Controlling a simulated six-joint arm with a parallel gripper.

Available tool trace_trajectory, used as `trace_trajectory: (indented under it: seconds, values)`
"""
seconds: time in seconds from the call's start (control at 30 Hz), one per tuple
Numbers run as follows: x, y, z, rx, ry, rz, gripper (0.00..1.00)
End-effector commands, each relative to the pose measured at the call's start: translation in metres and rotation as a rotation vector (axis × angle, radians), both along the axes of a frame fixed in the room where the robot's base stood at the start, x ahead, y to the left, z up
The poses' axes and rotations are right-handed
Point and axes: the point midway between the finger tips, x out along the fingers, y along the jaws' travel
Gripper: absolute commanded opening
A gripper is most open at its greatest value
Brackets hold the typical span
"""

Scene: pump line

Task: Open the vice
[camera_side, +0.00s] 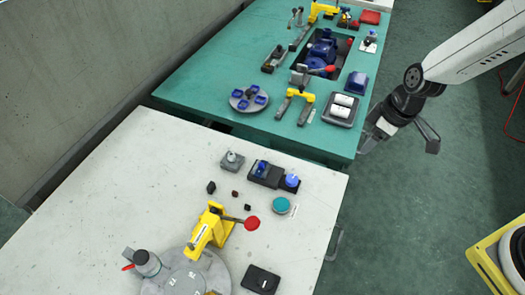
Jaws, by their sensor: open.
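My gripper (398,148) hangs at the right, beside the right edge of the green table (205,78) in the picture. Its fingers are spread wide with nothing between them. It is apart from the table's fixtures. No part is plainly recognisable as the vice. A grey block-like fixture (299,75) on the green table, left of a red-ended lever (330,68), may be it, but it is too small to tell. A low grey fixture (273,60) lies up and left of that. Whether any jaws there are open or shut cannot be seen.
A blue pump-like unit (322,50) sits in a dark recess. A yellow clamp (300,95), a round tray with blue parts (249,98) and a tray with white cylinders (342,109) stand nearby. The white table (90,190) carries a yellow press (208,228). Floor right is mostly clear.

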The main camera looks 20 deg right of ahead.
Motion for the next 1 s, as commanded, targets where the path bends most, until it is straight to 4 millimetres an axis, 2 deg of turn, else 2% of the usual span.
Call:
trace_trajectory:
  seconds: [0.3, 0.6, 0.8, 1.0]
  values:
    - [0.029, 0.053, -0.034, 0.042, -0.040, 0.304, 0.63]
    - [0.047, 0.099, -0.069, 0.075, -0.104, 0.563, 0.63]
    - [0.052, 0.117, -0.082, 0.085, -0.136, 0.658, 0.63]
    - [0.053, 0.120, -0.085, 0.086, -0.144, 0.681, 0.63]
